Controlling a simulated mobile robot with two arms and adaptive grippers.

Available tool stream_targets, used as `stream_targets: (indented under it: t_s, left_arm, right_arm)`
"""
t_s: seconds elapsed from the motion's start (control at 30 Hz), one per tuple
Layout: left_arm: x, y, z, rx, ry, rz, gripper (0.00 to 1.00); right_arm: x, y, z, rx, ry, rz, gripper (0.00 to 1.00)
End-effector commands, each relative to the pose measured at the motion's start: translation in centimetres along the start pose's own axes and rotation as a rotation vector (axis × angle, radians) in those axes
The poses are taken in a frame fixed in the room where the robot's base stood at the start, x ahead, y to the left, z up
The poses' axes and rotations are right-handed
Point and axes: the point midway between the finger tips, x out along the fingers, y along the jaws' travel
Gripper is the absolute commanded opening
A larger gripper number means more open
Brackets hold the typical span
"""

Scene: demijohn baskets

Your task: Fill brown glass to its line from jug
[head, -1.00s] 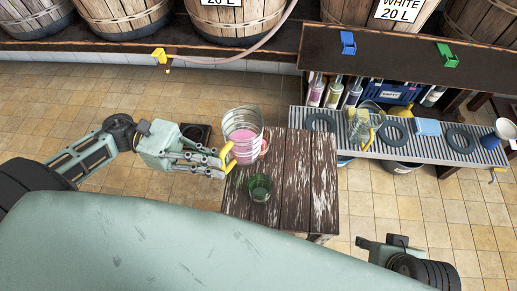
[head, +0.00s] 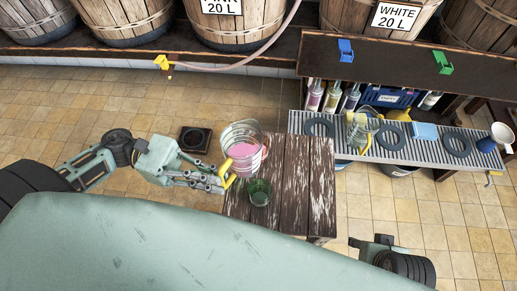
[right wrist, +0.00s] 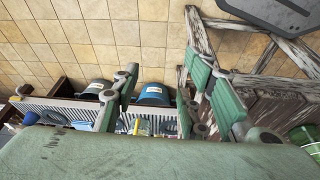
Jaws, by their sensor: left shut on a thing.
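My left gripper (head: 222,182) is shut on the yellow handle of a clear jug (head: 240,135) holding pink liquid. The jug is over the left part of the wooden table, behind and left of a small green glass (head: 260,193). It looks slightly tilted; no stream shows. The glass stands upright on the table and looks green, not brown; its line and contents cannot be made out. The right wrist view shows part of a green glass (right wrist: 305,137) at the right edge. My right gripper (right wrist: 165,95) is open and empty, away from the table.
The wooden table (head: 295,180) is bare on its right side. A grated shelf (head: 345,138) behind holds dark rings, another jug (head: 360,132), a blue sponge (head: 425,131) and a mug. Barrels stand behind.

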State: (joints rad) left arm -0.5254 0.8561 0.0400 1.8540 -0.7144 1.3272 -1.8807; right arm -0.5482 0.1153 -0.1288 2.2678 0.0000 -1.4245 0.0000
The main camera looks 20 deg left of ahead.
Motion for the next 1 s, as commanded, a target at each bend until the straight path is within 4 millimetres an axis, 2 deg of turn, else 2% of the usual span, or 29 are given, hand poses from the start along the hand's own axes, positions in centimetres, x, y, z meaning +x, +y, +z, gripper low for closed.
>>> stream_targets:
  t_s: [0.6,0.77,1.0]
  left_arm:
    - [0.5,-1.6,1.3,0.002,-0.004,0.000,0.00]
    - [0.5,-1.7,1.3,0.003,-0.004,0.000,0.00]
    - [0.5,-1.8,1.3,0.003,-0.003,0.000,0.00]
  right_arm:
    - [5.6,-0.3,1.4,-0.005,-0.032,-0.006,0.40]
    - [6.3,-0.3,1.7,-0.005,-0.034,-0.006,0.40]
    - [6.4,-0.3,1.7,-0.005,-0.034,-0.006,0.40]
